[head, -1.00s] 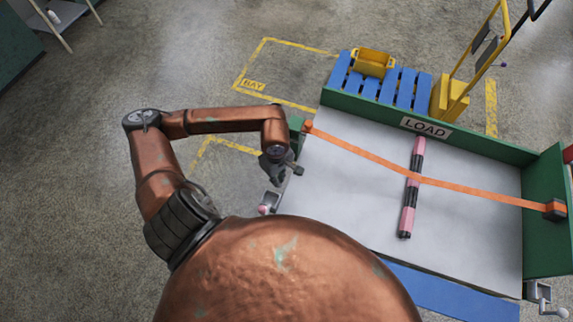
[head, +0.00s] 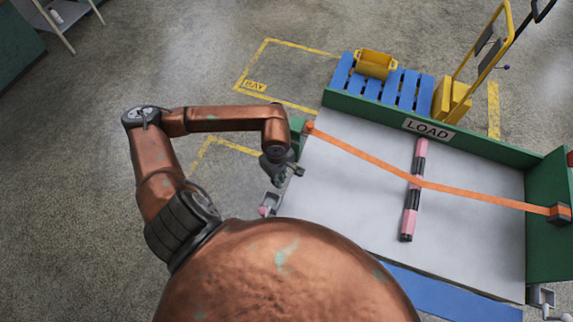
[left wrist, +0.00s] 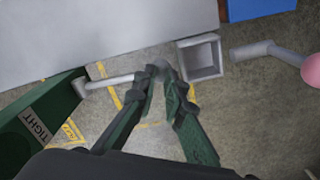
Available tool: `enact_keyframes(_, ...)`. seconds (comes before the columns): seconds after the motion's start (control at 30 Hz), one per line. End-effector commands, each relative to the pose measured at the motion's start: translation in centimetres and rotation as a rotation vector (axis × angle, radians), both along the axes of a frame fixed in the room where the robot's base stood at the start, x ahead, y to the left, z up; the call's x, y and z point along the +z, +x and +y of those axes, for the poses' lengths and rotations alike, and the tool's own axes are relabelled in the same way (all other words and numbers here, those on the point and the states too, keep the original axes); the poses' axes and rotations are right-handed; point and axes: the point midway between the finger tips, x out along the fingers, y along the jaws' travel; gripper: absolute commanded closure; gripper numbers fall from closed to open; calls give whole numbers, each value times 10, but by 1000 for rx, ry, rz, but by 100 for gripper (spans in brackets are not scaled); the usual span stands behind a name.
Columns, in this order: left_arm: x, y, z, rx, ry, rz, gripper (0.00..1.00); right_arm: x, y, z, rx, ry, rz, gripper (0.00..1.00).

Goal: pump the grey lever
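The grey lever (left wrist: 108,83) shows in the left wrist view as a thin rod. It runs from a green housing (left wrist: 40,120) marked TIGHT to a darker end between my fingertips. My left gripper (left wrist: 162,80) has its two green fingers drawn close together around that end, with little gap at the tips. In the head view my left gripper (head: 281,172) is at the left edge of the white LOAD bed (head: 345,190). There the lever is too small and too hidden by the gripper to make out. My right gripper is not in view.
An orange strap (head: 370,167) crosses the bed over a pink and black bar (head: 412,205). Another grey crank (left wrist: 252,50) with a pink knob (left wrist: 311,70) and a square grey socket (left wrist: 201,60) sit beside the gripper. Open floor lies left of the bed.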

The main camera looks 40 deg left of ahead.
Motion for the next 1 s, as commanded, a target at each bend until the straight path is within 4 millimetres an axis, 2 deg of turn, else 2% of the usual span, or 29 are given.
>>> enact_keyframes(0.3, 29, 2, 1, -1, 1, -1, 90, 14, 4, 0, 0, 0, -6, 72)
enact_keyframes(0.67, 38, 4, 2, 0, 0, 1, 90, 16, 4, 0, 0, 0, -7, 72)
enact_keyframes(1.0, 64, 16, 5, 1, 0, -2, 90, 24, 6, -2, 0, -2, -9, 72)
